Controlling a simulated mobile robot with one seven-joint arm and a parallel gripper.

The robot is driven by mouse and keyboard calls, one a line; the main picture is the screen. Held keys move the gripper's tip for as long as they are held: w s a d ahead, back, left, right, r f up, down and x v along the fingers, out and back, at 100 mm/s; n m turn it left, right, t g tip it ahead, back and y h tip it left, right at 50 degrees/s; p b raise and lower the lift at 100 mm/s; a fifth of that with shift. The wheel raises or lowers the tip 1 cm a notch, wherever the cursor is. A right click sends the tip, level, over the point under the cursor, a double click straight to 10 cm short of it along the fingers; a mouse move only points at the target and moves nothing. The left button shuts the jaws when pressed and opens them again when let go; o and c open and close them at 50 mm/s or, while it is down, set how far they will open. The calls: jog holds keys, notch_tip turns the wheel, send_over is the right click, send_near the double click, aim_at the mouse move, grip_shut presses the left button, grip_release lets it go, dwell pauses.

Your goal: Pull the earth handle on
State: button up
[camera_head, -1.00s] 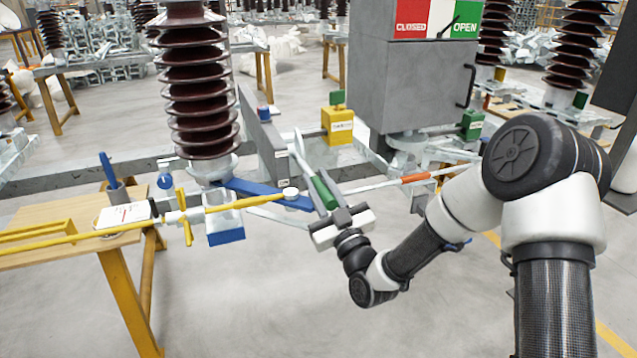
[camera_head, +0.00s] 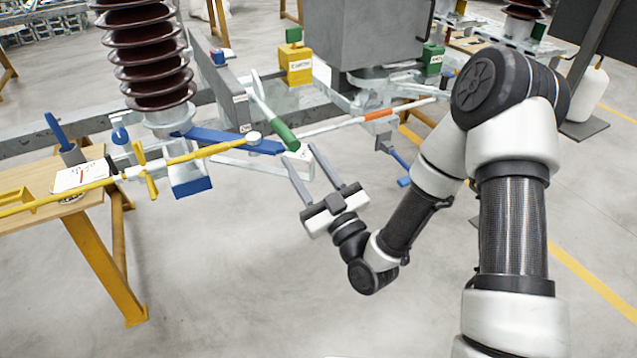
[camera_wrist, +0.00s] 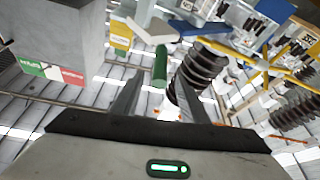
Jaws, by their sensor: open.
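The earth handle is a pale lever with a green grip (camera_head: 284,136), slanting down toward me beside the grey steel beam. My gripper (camera_head: 303,156) is open, just below and right of the grip's end, with its fingers pointing up at it. No contact shows in the head view. In the wrist view the green grip (camera_wrist: 160,66) appears between and beyond the fingertips of my gripper (camera_wrist: 160,78). The lever's pivot is hard to make out.
A yellow box (camera_head: 295,64) with a green top stands behind the lever. A blue bar (camera_head: 225,139) and yellow rod (camera_head: 210,152) lie left, a pale rod with an orange band (camera_head: 378,114) right. A wooden table (camera_head: 40,205) stands left. The floor below is clear.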

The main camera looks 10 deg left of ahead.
jog(key=v, duration=0.6)
jog(key=shift+s, duration=0.15)
